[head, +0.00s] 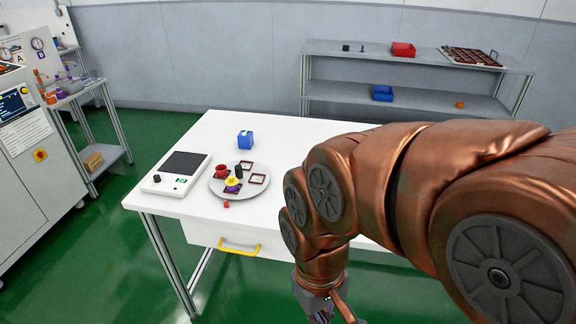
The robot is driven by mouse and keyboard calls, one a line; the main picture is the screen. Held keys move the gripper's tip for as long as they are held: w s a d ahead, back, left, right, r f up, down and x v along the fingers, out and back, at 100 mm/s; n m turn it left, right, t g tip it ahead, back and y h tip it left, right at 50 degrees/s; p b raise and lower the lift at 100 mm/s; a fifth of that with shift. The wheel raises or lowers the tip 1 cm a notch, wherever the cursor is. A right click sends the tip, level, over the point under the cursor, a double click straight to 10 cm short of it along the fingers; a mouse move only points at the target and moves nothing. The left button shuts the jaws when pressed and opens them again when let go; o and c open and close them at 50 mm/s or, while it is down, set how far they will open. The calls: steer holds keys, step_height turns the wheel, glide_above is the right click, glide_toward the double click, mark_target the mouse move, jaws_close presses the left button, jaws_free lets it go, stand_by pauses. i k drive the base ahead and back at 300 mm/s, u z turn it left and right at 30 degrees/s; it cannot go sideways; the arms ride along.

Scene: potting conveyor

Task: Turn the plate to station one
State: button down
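The plate is a round grey disc (240,201) lying on the white table, right of a flat white device with a dark top (177,172). On the plate stand a red cup-like piece (221,171), a yellow-topped piece with a purple body (233,184), a small black piece (239,174) and square dark-rimmed frames (258,178). I cannot make out any station numbers. My gripper (330,305) hangs low in front of the table, at the bottom edge of the head view, away from the plate. Its fingers are partly cut off, so their opening is unclear.
A blue block (245,140) stands on the table behind the plate, and a small red cube (226,204) lies at its front edge. A yellow drawer handle (239,247) juts out at the table's front. My arm covers the table's right side. Shelves (420,60) stand behind.

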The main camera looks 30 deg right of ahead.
mark_target(253, 178)
steer(key=z, duration=0.1)
steer(key=k, duration=0.6)
steer(key=u, duration=0.65)
steer(key=i, duration=1.55)
steer(key=z, duration=0.45)
